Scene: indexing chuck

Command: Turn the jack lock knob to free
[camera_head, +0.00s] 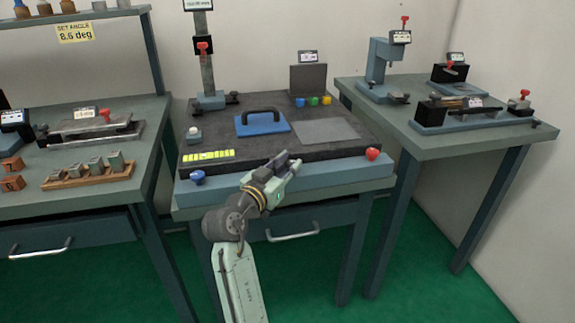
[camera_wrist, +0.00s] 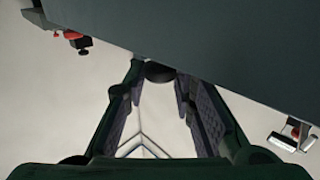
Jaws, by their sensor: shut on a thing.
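My gripper (camera_head: 288,163) is at the front edge of the dark surface plate on the middle bench. In the wrist view its two fingers (camera_wrist: 158,88) stand apart, with a dark round knob-like piece (camera_wrist: 159,72) between their tips. The gripper is shut on this piece, below the edge of a large dark slab. The head view hides the piece behind the gripper. I cannot tell for sure whether it is the jack lock knob, or which way it is turned.
A blue knob (camera_head: 197,177) and a red knob (camera_head: 372,154) sit at the plate's front corners. A blue block with a black handle (camera_head: 262,123) stands behind my gripper. A drawer handle (camera_head: 293,232) is below. Side benches carry several fixtures.

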